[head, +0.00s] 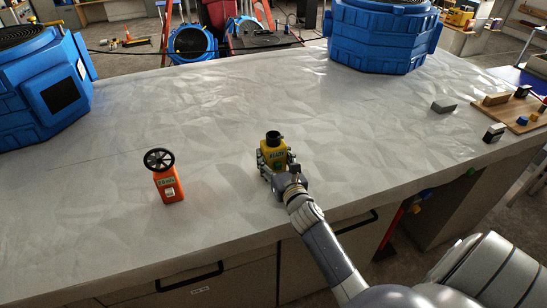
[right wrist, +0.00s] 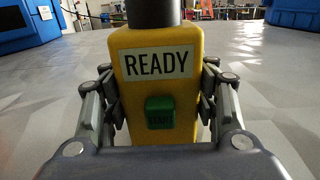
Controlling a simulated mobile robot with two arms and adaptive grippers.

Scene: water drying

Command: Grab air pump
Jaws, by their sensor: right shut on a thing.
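The air pump (head: 272,154) is a yellow block with a black round top, a white label and a green button. It stands upright on the grey worktop, near its front edge. In the right wrist view the yellow pump (right wrist: 181,98) fills the middle, its label reads READY, and the green button sits below. My right gripper (head: 278,172) is shut on the pump, one finger against each side; the fingers also show in the right wrist view (right wrist: 160,105). My left gripper is not in view.
An orange device (head: 168,185) with a black wheel stands to the left. Large blue machines stand at the left (head: 40,95) and back right (head: 382,35). A wooden board (head: 520,112) with small blocks lies at the right. The worktop's middle (head: 220,105) is clear.

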